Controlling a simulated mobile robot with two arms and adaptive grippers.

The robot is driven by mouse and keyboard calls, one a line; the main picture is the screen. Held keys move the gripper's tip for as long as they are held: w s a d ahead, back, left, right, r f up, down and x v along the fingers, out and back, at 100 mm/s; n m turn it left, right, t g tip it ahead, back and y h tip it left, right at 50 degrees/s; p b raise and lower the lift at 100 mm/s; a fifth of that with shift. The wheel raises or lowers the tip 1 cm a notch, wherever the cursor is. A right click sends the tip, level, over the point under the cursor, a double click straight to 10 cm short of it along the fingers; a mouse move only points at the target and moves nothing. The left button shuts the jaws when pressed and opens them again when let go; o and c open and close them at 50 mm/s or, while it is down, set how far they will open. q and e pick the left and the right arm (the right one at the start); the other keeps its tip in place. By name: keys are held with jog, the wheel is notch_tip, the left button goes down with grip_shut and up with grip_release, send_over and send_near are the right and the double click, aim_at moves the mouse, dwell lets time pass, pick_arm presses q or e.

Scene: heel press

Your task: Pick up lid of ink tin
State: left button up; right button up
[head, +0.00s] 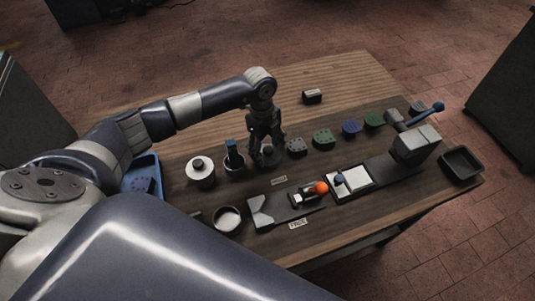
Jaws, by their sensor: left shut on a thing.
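My left gripper (267,148) points straight down over the table and is shut on the dark lid (268,152) of a small round tin, which I take to be the ink tin. The fingers stand on both sides of the lid and hide part of it. I cannot tell whether the lid is seated or slightly raised. My right gripper is not in view.
Close left are a cup with a blue-topped tool (233,158) and a white-topped round tin (200,171). A press (414,143), black tray (461,163) and blue tray (153,171) stand farther out.

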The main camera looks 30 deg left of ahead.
pick_arm(q)
jog(key=shift+s+f, duration=0.2)
jog(key=shift+f, duration=0.05)
